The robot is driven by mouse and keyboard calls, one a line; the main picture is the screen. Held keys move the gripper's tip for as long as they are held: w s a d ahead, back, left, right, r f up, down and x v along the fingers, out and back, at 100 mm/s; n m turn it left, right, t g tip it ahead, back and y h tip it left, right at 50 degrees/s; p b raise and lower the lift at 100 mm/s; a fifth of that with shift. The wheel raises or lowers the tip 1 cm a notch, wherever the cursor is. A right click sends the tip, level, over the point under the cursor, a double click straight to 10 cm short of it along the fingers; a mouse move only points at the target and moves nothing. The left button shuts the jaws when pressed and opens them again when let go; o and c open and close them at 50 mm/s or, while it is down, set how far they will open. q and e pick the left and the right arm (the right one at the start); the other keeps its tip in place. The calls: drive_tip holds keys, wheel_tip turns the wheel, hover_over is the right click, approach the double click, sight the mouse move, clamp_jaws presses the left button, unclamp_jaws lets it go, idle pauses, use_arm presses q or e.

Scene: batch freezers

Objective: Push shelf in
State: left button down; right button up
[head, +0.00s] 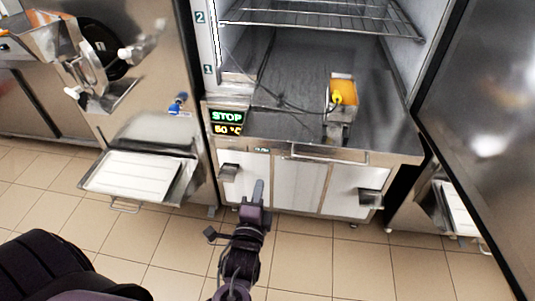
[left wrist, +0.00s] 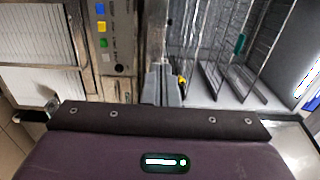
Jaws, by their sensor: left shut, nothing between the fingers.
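A wire shelf (head: 318,17) spans the open upper cabinet at the top of the head view. The picture's top edge cuts off part of the cabinet. Wire racks (left wrist: 232,62) also show inside the cabinet in the left wrist view. My left gripper (head: 258,190) is shut and empty. It points up in front of the white lower doors, well below the wire shelf and apart from it. Its closed fingers (left wrist: 164,88) show at the middle of the left wrist view. My right gripper is in neither view.
An open cabinet door (head: 480,130) fills the right side. A yellow-topped metal box (head: 340,100) stands on the cabinet floor. A batch freezer with a white tray (head: 133,175) is at left. Drawer handles (head: 229,173) stick out near my gripper. Tiled floor is clear in front.

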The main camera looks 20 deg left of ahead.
sight(269, 143)
use_arm(q)
drive_tip(key=p+x, duration=0.3)
drive_tip(key=x, duration=1)
drive_tip(key=shift+w, duration=0.15)
drive_tip(key=shift+w+a, duration=0.1)
drive_tip(key=shift+w, duration=0.2)
drive_tip(key=shift+f, duration=0.1)
